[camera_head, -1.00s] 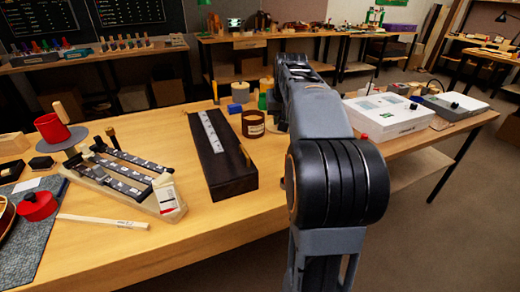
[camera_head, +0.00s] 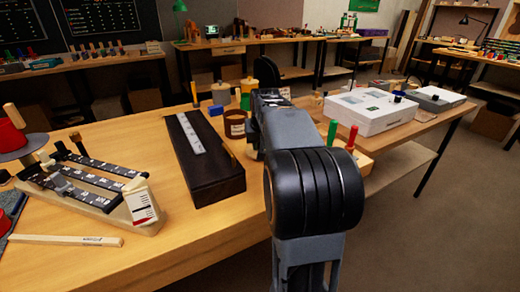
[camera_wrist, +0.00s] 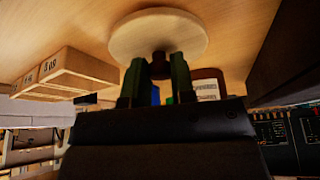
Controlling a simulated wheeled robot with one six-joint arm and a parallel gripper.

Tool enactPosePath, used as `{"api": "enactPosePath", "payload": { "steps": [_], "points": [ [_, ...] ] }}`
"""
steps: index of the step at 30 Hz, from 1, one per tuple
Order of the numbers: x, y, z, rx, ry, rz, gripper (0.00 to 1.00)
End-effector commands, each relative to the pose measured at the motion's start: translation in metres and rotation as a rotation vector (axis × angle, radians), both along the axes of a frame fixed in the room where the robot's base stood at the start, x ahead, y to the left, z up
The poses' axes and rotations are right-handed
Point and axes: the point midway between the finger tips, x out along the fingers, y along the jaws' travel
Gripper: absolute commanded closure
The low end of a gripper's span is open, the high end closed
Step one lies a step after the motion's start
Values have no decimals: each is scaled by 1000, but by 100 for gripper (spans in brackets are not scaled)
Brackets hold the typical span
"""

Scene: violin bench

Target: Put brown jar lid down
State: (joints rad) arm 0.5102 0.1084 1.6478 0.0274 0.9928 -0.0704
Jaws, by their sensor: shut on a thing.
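The brown jar lid (camera_wrist: 157,32) shows in the wrist view as a pale wooden disc with a dark knob. My gripper (camera_wrist: 157,66) is shut on the knob, one dark green finger on each side. The disc lies close to the wooden tabletop in that view; I cannot tell whether it touches. The brown jar (camera_head: 235,123) with a pale label stands on the bench, left of my arm in the head view. It also shows behind the right finger in the wrist view (camera_wrist: 207,84). My arm hides the gripper and lid in the head view.
A long dark box (camera_head: 204,165) lies left of the jar. Red and green sticks (camera_head: 332,132) rise from a block right of my arm. A white box (camera_head: 370,112) lies farther right.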

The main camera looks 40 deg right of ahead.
Motion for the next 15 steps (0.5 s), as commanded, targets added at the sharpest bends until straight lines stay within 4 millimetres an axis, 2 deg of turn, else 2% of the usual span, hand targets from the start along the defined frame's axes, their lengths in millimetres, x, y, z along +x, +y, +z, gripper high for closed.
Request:
{"api": "enactPosePath", "payload": {
  "steps": [1, 3, 14, 15],
  "points": [
    [0, 0, -10, 1, 3, 0, 100],
    [0, 0, -14, 0, 1, 0, 100],
    [0, 0, -16, 0, 0, 0, 100],
    [0, 0, -16, 0, 0, 0, 75]
  ]
}}
